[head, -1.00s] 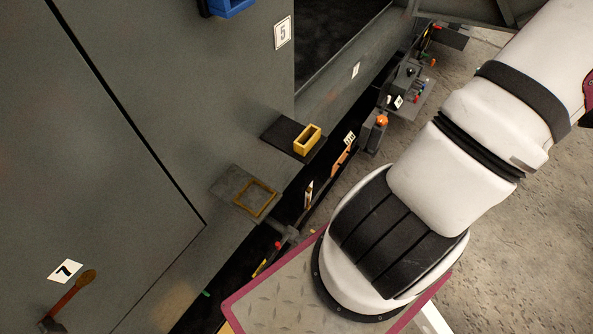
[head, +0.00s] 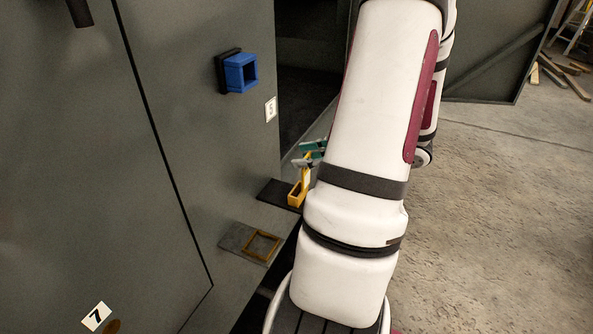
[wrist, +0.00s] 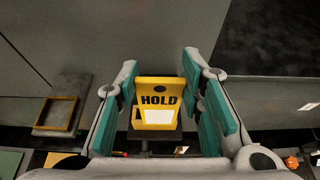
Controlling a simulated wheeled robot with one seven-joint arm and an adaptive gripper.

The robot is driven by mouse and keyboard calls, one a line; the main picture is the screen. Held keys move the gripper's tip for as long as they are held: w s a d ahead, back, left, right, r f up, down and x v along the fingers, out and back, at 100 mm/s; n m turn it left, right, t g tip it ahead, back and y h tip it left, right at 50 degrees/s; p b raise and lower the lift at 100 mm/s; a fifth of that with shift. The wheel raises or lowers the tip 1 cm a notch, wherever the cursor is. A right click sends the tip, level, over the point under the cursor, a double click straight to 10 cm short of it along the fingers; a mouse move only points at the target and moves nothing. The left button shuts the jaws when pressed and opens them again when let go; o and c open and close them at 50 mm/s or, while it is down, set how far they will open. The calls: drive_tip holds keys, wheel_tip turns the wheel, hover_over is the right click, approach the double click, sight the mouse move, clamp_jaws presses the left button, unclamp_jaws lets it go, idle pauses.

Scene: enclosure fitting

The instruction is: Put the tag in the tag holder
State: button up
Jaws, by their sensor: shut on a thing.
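The yellow tag (wrist: 159,97), marked HOLD with a white panel and a dark hole, is between the fingers of my gripper (wrist: 160,80) in the wrist view. In the head view, my teal-padded gripper (head: 312,150) is shut on the tag (head: 306,174), which is upright above the yellow open-topped tag holder (head: 296,197). The holder stands on a black shelf (head: 272,191). The tag's lower end overlaps the holder in the picture; I cannot tell whether it is inside. In the wrist view the tag hides most of the holder.
A blue square socket (head: 240,72) sticks out from the grey wall above. A grey plate with a flat ochre frame (head: 262,247) is nearer, left of the holder. My arm hides the area right of the holder.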

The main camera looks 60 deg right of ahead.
sight(307, 169)
drive_tip(key=shift+w+a+f+b, duration=0.15)
drive_tip(key=shift+w+f, duration=0.2)
drive_tip(key=shift+f, duration=0.25)
drive_tip(key=shift+w+a+f+b, duration=0.15)
drive_tip(key=shift+w+f, duration=0.2)
drive_tip(key=shift+f, duration=0.3)
drive_tip(key=shift+w+a+f+b, duration=0.15)
drive_tip(key=shift+w+f, duration=0.2)
drive_tip(key=shift+f, duration=0.25)
drive_tip(key=shift+f, duration=0.15)
drive_tip(key=o, duration=0.9)
drive_tip(key=shift+o, duration=0.2)
